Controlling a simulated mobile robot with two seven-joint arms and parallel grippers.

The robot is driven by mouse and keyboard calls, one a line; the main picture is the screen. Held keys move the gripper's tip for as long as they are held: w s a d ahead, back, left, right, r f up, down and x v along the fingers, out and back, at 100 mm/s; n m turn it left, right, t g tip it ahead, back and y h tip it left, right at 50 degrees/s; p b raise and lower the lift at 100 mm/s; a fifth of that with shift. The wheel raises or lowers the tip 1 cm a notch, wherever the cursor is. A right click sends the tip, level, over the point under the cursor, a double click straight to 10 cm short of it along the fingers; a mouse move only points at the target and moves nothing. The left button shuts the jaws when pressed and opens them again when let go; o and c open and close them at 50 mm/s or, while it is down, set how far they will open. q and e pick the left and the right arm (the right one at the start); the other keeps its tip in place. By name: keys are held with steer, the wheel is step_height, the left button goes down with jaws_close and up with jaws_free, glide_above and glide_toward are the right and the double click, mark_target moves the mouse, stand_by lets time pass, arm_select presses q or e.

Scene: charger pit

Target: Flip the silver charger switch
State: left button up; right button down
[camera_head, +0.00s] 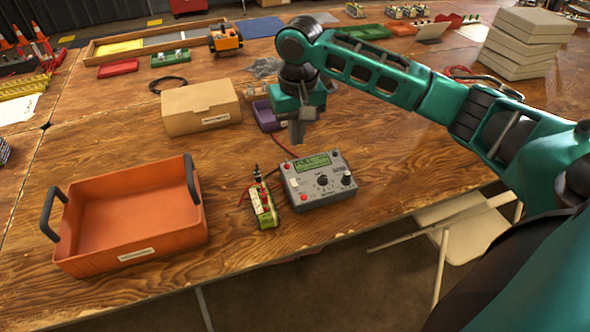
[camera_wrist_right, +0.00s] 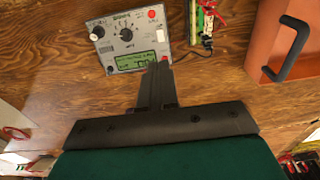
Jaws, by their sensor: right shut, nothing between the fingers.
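The grey charger (camera_head: 330,193) lies on the wooden table near its front edge, with a green display, a black dial and red buttons. It also shows in the wrist view (camera_wrist_right: 140,48). A small pale switch (camera_wrist_right: 161,35) is on its face between two red buttons. My right gripper (camera_head: 297,138) is above the far left corner of the charger, pointing down, its fingers shut and empty. In the wrist view its fingertips (camera_wrist_right: 159,67) overlap the display edge near a red button. I cannot tell whether they touch. My left gripper is out of view.
A green and yellow battery pack (camera_head: 263,206) with wires lies left of the charger. An orange crate (camera_head: 128,185) with black handles stands further left. A cardboard box (camera_head: 200,108) and a purple bin (camera_head: 266,115) are behind. Bare table lies right of the charger.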

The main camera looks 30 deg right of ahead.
mark_target(294, 184)
steer(key=f, duration=0.4)
steer(key=f+b, duration=0.1)
steer(key=f, duration=0.4)
steer(key=f+b, duration=0.1)
steer(key=f, duration=0.4)
steer(key=shift+w+d, duration=0.1)
steer(key=shift+w, duration=0.3)
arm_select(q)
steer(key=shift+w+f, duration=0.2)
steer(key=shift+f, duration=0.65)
